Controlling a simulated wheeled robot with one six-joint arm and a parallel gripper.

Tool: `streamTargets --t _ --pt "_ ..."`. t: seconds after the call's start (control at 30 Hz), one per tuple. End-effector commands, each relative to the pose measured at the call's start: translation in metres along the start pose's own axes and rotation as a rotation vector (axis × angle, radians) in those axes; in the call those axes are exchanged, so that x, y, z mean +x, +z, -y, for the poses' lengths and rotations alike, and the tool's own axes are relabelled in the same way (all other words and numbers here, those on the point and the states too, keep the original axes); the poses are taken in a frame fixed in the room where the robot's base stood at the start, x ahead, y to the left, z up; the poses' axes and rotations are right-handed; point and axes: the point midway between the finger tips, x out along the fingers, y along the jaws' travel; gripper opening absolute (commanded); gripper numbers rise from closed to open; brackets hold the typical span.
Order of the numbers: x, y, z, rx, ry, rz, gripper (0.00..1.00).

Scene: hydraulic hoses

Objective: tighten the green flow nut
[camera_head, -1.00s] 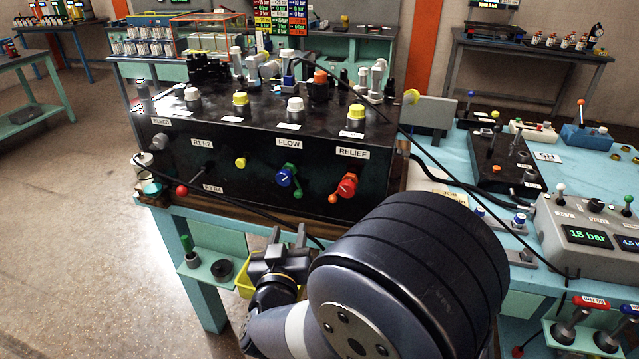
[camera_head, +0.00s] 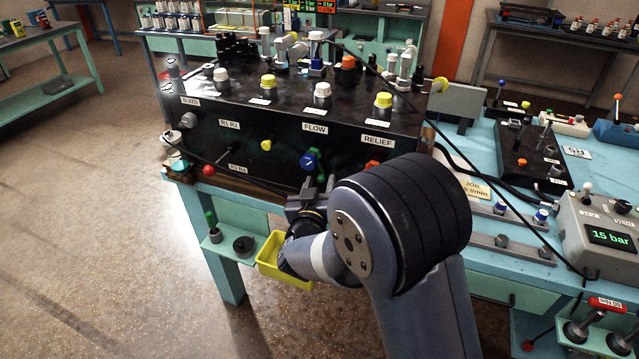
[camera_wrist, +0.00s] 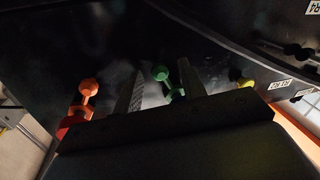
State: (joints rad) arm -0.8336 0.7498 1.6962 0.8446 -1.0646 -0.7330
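The green flow nut (camera_head: 321,168) is a small green handled part at the blue FLOW knob (camera_head: 309,161) on the front of the black panel box (camera_head: 270,128). It is partly hidden by the knob and my gripper. My gripper (camera_head: 319,186) is just below and in front of it, fingers pointing at the panel. In the wrist view the green nut (camera_wrist: 168,82) with its round-ended handle shows between my two open fingers (camera_wrist: 160,88), nearer the right one. Dark gaps show on both sides, and I see no grip on it.
A yellow knob (camera_head: 266,145) sits left of FLOW. A yellow bin (camera_head: 268,262) is below the bench edge.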

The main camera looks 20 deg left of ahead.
Motion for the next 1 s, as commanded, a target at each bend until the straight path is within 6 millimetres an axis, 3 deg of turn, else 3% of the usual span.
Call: streamTargets --t 0.17,0.63,1.0 --pt "-0.0001 0.0001 0.0 0.0 0.0 0.0 0.38" --pt "-0.0004 -0.0001 -0.0001 0.001 0.0 0.0 0.0" --pt "0.0 0.0034 0.0028 0.038 0.002 -0.008 0.0"
